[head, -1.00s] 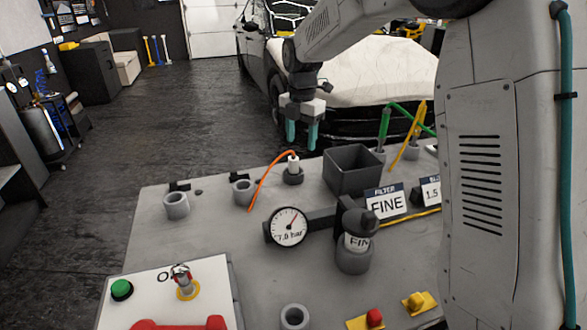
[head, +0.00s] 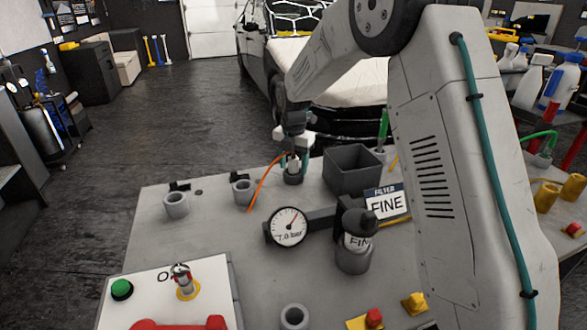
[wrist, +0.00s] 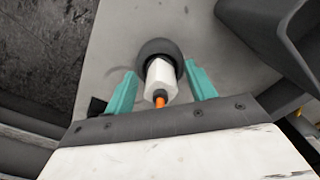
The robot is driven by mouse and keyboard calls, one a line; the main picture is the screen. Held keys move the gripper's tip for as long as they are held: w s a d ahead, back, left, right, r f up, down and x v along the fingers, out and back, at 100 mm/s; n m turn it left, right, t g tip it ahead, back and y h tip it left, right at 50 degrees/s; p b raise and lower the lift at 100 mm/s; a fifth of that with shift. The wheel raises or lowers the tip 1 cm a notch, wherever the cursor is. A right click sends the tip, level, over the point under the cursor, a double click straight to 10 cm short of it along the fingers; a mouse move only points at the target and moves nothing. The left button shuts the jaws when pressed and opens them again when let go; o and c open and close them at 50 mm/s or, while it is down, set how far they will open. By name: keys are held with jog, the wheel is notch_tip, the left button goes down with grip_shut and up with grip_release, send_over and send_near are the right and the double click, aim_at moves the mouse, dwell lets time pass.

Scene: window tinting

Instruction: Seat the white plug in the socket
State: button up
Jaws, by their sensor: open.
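The white plug (wrist: 158,76) stands in a round dark grey holder (wrist: 160,48), with an orange cable (wrist: 160,101) at its near end. In the head view the plug (head: 293,167) and holder (head: 293,178) are at the back of the bench, partly hidden by my gripper. My gripper (wrist: 160,72) is open. Its teal fingers are on either side of the plug, with a visible gap at each side. Grey ring-shaped sockets stand on the bench: one at the left (head: 176,204), one beside the cable (head: 243,192). I cannot tell which is the plug's socket.
A dark open box (head: 352,170) stands just right of the plug. A pressure gauge (head: 289,227) and a FINE filter sign (head: 387,204) are nearer. The orange cable (head: 262,185) arches left of the holder. The left bench top is mostly clear.

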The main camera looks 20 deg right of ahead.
jog(key=c, duration=1.1)
jog(key=shift+o, duration=0.2)
jog(key=shift+r, duration=0.15)
